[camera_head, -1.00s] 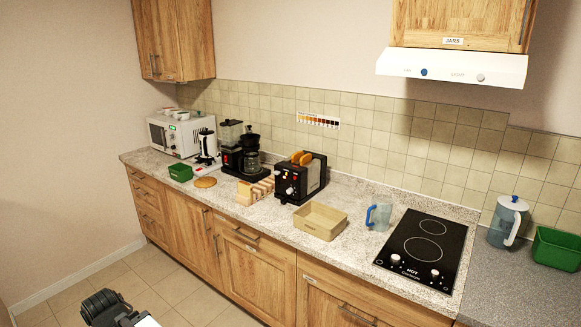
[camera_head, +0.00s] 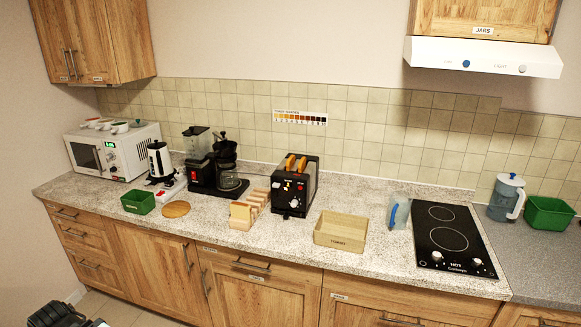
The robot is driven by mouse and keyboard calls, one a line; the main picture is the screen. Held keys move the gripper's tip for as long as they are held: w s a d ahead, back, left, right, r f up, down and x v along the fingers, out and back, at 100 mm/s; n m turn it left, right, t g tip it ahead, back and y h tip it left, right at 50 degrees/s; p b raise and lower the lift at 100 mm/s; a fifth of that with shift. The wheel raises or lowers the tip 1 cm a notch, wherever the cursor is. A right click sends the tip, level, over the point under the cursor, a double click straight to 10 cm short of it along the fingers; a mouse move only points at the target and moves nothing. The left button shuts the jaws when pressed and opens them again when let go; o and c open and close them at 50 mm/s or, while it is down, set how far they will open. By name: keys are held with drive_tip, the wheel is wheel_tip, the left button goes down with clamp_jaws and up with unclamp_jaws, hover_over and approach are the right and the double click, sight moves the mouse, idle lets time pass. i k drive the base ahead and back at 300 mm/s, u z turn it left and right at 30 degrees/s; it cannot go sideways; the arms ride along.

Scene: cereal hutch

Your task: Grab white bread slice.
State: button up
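A black toaster (camera_head: 293,188) stands on the counter near the middle, with browned bread slices (camera_head: 296,164) sticking up from its slots. Left of it is a wooden slotted rack (camera_head: 262,197) with a pale tan slab (camera_head: 241,216) at its front end. I cannot tell whether that slab is bread or part of the rack. No clearly white bread slice can be made out. A dark part of my arm shows at the bottom left edge, well below the counter. My gripper's fingers are not visible.
A wooden tray (camera_head: 341,231) and blue-handled jug (camera_head: 398,212) stand between toaster and black hob (camera_head: 452,240). Left are a coffee maker (camera_head: 218,170), white kettle (camera_head: 160,161), green box (camera_head: 138,201), round brown disc (camera_head: 176,209) and microwave (camera_head: 114,150). The counter front has bare patches.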

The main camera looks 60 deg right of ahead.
sight(290, 161)
drive_tip(key=z, duration=0.25)
drive_tip(key=i, duration=1)
drive_tip(key=z, duration=0.7)
drive_tip(key=i, duration=0.6)
drive_tip(key=u, duration=0.4)
drive_tip(key=k, duration=0.6)
drive_tip(key=z, duration=0.25)
